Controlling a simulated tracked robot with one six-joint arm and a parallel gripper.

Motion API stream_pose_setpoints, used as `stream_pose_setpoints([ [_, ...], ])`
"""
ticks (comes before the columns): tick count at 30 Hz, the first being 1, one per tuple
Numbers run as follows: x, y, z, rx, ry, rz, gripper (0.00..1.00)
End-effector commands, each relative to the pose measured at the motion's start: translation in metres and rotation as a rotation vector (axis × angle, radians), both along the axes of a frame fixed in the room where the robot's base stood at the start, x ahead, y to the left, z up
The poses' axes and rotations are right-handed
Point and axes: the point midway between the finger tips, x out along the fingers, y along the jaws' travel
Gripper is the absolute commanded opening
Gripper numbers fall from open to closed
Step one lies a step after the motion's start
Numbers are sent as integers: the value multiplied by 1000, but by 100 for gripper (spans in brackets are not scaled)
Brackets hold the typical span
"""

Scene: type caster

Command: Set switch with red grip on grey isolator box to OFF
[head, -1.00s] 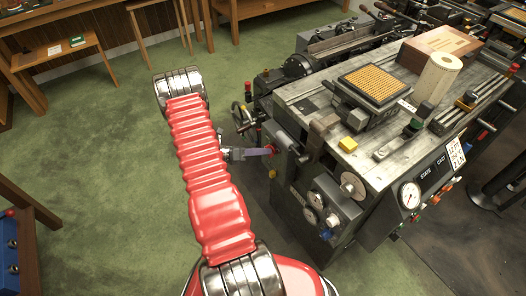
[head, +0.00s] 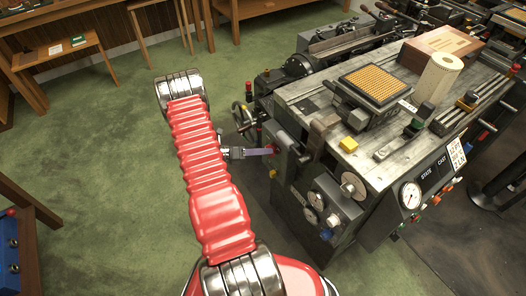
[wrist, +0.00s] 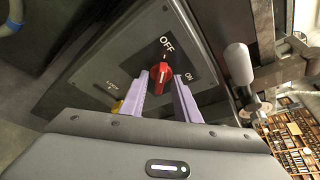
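The grey isolator box (wrist: 120,62) fills the middle of the wrist view. Its red switch grip (wrist: 160,73) sits on a dark plate, with OFF printed above it and ON to its right. A pale line shows on the grip, but I cannot tell surely which label it points at. My gripper (wrist: 160,80) has its two lilac fingers on either side of the grip, with narrow gaps seeming to show, so it looks open around it. In the head view my gripper (head: 268,151) reaches the machine's left side, and the switch there is mostly hidden.
A lever with a pale rounded handle (wrist: 238,64) stands close right of my fingers in the wrist view. The type caster (head: 330,110) stands right of my arm, with a handwheel (head: 242,117) just beyond the gripper. Green floor to the left is clear.

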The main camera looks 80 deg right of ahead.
Motion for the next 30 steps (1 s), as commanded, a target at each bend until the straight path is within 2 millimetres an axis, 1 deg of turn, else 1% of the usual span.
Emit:
stream_pose_setpoints([
  [8, 1, 0, 1, -2, 0, 0, 29],
  [13, 12, 6, 4, -3, 0, 2, 29],
  [17, 27, 16, 9, -3, -1, 3, 29],
  [30, 89, 55, 29, -3, -1, 3, 29],
])
